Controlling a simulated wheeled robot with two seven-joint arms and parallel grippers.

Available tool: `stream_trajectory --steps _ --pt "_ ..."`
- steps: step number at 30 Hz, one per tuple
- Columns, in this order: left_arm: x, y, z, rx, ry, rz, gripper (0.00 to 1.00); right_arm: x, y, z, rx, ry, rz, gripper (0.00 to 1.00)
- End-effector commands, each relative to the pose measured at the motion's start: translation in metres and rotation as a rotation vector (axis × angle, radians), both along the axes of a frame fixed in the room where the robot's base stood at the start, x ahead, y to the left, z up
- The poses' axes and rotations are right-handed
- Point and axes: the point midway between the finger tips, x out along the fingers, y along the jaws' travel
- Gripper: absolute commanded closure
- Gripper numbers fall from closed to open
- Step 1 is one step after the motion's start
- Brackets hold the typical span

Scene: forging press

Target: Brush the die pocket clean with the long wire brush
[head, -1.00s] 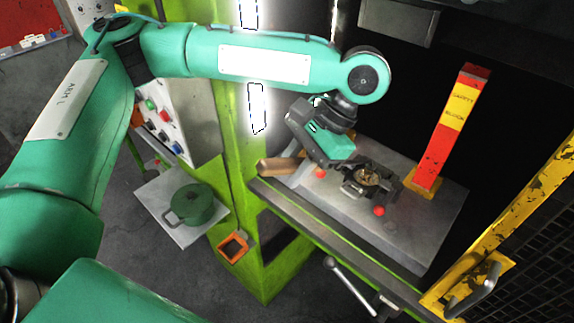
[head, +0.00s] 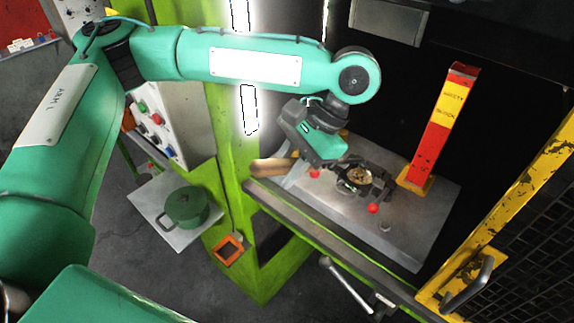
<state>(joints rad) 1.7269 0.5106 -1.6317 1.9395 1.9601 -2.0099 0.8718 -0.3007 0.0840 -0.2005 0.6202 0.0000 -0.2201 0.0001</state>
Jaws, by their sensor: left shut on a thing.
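My left gripper (head: 318,160) is over the press bed, just left of the die, and is shut on the wooden handle of the long wire brush (head: 270,167). The handle sticks out to the left of the gripper, over the bed's front edge. The brush's bristle end is hidden behind the gripper and by the die. The die (head: 378,186) is a dark block on the grey bed, with a round pocket (head: 358,176) holding brownish debris or scale. I cannot tell whether the bristles touch the pocket. My right gripper is not in view.
A red and yellow safety block (head: 436,130) stands upright behind the die. Red knobs (head: 373,209) sit near the die. A yellow mesh guard (head: 500,240) is at the right. A green pot (head: 187,208) stands on a plate at the lower left. The bed's right part is clear.

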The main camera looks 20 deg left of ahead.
Motion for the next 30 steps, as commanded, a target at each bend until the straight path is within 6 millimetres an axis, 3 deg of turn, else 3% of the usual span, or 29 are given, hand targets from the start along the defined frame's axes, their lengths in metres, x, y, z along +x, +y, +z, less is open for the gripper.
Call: stream_trajectory --steps 30 --pt "0.0 0.0 -0.015 -0.001 0.0 0.0 1.0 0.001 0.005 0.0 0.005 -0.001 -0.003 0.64"
